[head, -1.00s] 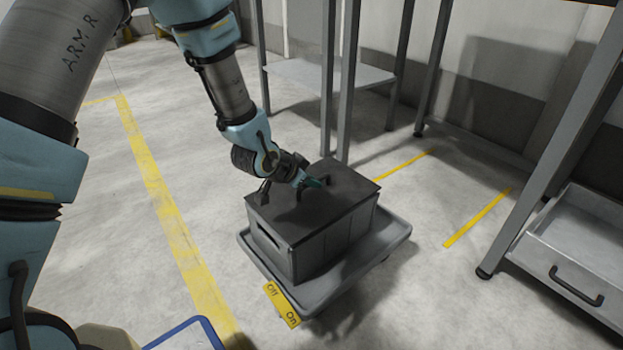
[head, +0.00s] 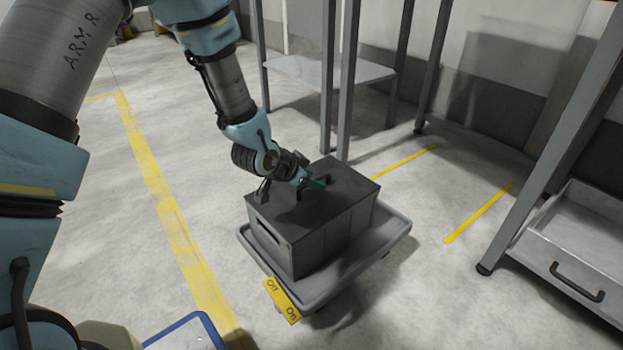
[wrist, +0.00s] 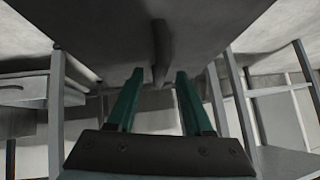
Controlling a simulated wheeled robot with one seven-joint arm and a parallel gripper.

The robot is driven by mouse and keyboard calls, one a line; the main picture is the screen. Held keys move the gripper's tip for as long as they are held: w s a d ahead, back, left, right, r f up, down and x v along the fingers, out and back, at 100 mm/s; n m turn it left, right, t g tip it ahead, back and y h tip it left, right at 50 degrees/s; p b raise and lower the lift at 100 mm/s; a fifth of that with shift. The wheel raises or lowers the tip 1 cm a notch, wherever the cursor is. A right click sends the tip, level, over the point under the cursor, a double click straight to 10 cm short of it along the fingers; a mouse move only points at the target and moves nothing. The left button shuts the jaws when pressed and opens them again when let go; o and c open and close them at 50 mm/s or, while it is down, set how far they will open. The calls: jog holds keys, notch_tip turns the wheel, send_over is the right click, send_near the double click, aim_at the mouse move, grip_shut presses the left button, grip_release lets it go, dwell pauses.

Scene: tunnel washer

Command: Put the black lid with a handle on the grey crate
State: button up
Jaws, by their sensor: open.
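The black lid (head: 345,187) lies flat on top of the grey crate (head: 330,243), and its edges look lined up with the crate's rim. Its dark handle (head: 328,181) stands up from the lid, partly hidden by my gripper in the head view. My gripper (head: 318,184) is low over the lid, reaching in from the left, with its green fingers at the handle. In the wrist view the two fingers (wrist: 158,85) are apart, with the handle (wrist: 161,45) in line with the gap between them. I cannot tell whether any finger touches the handle.
The crate stands on a grey wheeled trolley (head: 385,247) with a yellow Off/On label (head: 281,301). A metal rack (head: 343,90) stands close behind. A frame with a drawer (head: 575,240) is at the right.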

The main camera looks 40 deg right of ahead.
jog(key=p+v, duration=0.4)
jog(key=v, duration=0.6)
jog(key=shift+a+r, duration=0.2)
jog(key=shift+a, duration=0.1)
